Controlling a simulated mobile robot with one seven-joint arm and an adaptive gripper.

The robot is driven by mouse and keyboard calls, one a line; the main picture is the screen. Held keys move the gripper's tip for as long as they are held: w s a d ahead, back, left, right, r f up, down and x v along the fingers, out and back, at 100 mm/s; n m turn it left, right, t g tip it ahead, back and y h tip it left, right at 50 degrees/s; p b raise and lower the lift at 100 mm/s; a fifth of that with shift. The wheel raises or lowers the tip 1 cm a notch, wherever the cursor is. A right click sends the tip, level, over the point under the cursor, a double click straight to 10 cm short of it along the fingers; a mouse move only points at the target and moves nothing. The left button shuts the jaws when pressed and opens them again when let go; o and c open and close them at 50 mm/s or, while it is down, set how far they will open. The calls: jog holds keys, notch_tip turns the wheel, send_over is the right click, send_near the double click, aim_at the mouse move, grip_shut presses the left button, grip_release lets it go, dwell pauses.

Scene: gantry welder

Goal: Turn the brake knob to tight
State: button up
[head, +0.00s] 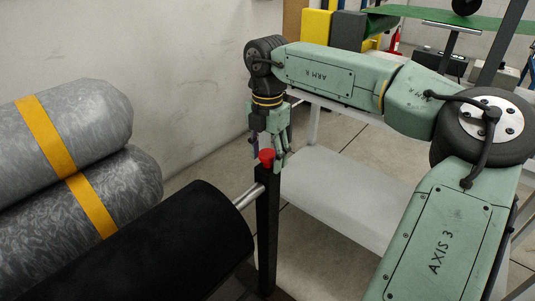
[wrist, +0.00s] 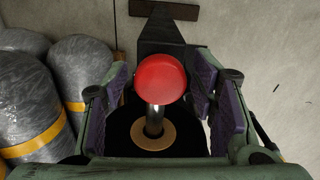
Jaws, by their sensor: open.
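The brake knob (head: 267,157) is a red cap on top of a dark upright post (head: 267,225) in the middle of the head view. My gripper (head: 270,150) points down at the knob from above. In the wrist view my gripper (wrist: 163,100) is open, with one purple-padded finger on each side of the knob and a visible gap to each. The knob's marking for tight does not show.
A black roll (head: 130,250) on a metal shaft (head: 248,196) lies left of the post. Grey wrapped rolls with yellow bands (head: 75,125) are stacked behind it at the left. A white shelf (head: 330,190) stands to the right of the post. A pale wall (head: 190,70) is behind.

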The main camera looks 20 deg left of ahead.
aim_at(267, 153)
notch_tip(267, 153, up, 12)
dwell(0.7)
jog(key=shift+s, duration=0.1)
dwell(0.3)
